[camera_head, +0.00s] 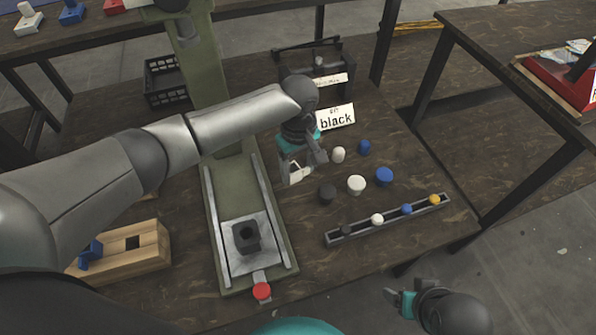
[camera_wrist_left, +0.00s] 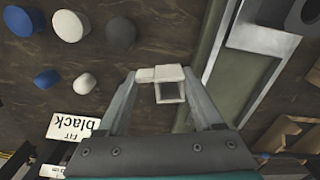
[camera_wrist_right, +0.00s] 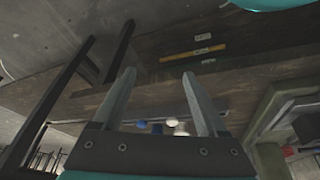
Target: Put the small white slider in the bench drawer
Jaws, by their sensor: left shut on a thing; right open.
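The small white slider (camera_wrist_left: 168,85) is pinched between the fingertips of my left gripper (camera_wrist_left: 162,78). It has a hollow square part. In the head view the white slider (camera_head: 299,172) shows at my left gripper (camera_head: 302,172), over the bench (camera_head: 330,285) between the green press and the loose caps. My right gripper (camera_head: 398,300) is open and empty, off the bench's front edge. Its spread fingers (camera_wrist_right: 160,88) show in the right wrist view. I cannot make out a bench drawer for certain in any view.
The green press (camera_head: 278,225) has a dark block in its bed and a red knob in front. A wooden block (camera_head: 150,255) with a blue slider stands left. Several caps (camera_head: 356,184) and a slotted rail (camera_head: 390,219) lie right. A "FIT black" card (camera_head: 336,116) stands behind.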

